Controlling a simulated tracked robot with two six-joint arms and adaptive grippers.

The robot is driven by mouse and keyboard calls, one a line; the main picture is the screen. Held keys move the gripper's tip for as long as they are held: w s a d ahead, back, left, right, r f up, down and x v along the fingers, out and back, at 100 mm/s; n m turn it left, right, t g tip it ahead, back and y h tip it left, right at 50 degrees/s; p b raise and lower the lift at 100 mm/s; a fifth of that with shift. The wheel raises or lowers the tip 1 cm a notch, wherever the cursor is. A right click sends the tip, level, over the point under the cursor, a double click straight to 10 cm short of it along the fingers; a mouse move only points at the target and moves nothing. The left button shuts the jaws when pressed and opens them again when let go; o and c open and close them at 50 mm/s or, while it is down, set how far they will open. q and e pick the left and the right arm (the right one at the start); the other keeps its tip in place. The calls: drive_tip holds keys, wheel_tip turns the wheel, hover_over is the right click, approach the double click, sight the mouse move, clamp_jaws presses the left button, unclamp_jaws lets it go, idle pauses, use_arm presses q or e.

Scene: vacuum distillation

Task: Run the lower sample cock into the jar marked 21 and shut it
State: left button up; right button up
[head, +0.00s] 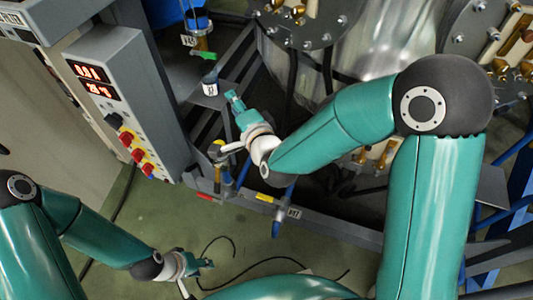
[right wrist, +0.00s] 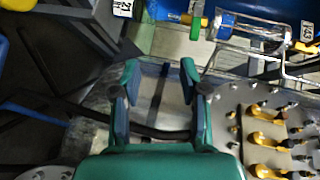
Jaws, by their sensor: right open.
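In the head view a small pale jar with a dark top (head: 210,86) stands on a grey bracket; its mark is too small to read. A white label reading 21 (right wrist: 122,8) shows at the top edge of the right wrist view. A cock with a green handle (head: 203,54) sits just above the jar, under a blue vessel; I cannot tell whether it is open. My right gripper (head: 232,98) is open and empty, a little right of and below the jar. My left gripper (head: 205,264) is low over the green floor, apart from everything; its jaws are too small to judge.
A grey control box (head: 120,95) with red displays and red switches stands at the left. Pipes and valves with tags (head: 263,198) run along the frame below my right gripper. Flanges with brass fittings (right wrist: 268,140) are at the right. The green floor (head: 190,225) has loose black cables.

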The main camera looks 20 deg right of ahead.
use_arm(q)
wheel_tip(320, 180, up, 15)
drive_tip(key=p, duration=1.3)
use_arm(e)
drive_tip(key=s+d+f+n+g, duration=0.4)
drive_tip(key=s+f+n+g, duration=0.3)
drive_tip(key=s, duration=0.4)
wheel_tip(320, 180, down, 2)
drive_tip(key=shift+s+f+g, duration=0.1)
drive_tip(key=shift+s+g, duration=0.25)
drive_tip(key=shift+g, duration=0.55)
use_arm(q)
drive_tip(key=shift+f, duration=0.15)
